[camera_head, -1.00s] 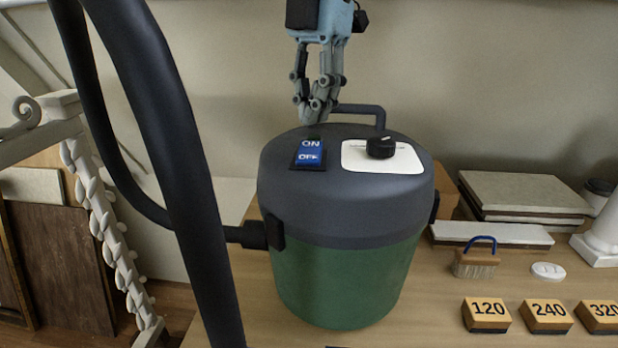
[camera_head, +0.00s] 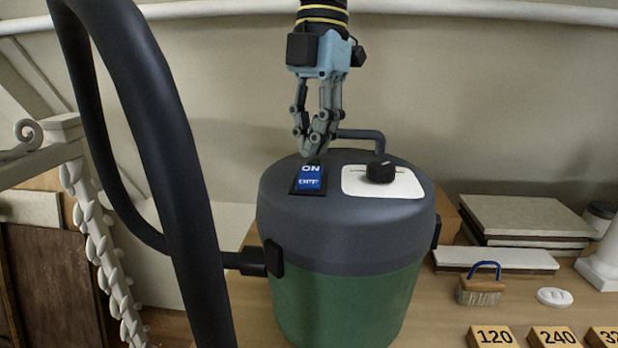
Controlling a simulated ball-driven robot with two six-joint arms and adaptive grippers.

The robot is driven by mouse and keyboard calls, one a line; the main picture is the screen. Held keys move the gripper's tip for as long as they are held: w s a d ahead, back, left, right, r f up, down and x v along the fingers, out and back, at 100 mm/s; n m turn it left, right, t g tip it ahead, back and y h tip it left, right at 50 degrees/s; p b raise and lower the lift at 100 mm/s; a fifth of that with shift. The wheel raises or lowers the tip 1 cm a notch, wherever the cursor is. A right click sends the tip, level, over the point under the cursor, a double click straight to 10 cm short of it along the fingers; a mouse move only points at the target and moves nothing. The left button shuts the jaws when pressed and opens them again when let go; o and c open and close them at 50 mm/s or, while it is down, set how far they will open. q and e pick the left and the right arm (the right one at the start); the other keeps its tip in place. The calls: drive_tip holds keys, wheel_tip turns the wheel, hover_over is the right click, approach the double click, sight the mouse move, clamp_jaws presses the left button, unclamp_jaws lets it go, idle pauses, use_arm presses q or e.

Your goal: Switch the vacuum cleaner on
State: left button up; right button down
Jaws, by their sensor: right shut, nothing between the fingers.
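The vacuum cleaner (camera_head: 345,235) stands on the table, with a dark grey lid and a green drum. Its blue rocker switch (camera_head: 309,178) is on the lid's left part, with ON on the far half and OFF on the near half. The ON half looks bright; the OFF half looks darker and foreshortened. My right gripper (camera_head: 314,153) is shut and empty, pointing down with its fingertips at the switch's far edge. I cannot tell whether they touch it. My left gripper is not in view.
A black knob (camera_head: 380,172) sits on a white plate beside the switch, with a handle (camera_head: 362,135) behind. A thick dark hose (camera_head: 165,150) crosses the left foreground. A brush (camera_head: 481,287), numbered blocks (camera_head: 493,337) and stacked slabs (camera_head: 525,218) lie to the right.

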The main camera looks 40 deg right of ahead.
sight(312, 168)
drive_tip(key=shift+f+b, duration=1.2)
drive_tip(key=shift+b, duration=0.15)
idle(1.1)
wheel_tip(312, 168, up, 3)
drive_tip(key=shift+f+p, duration=0.1)
drive_tip(key=shift+p, duration=0.95)
wheel_tip(312, 168, up, 4)
drive_tip(key=p, duration=0.6)
drive_tip(key=shift+r+p, duration=0.2)
drive_tip(key=shift+p, duration=0.2)
drive_tip(key=shift+f, duration=0.1)
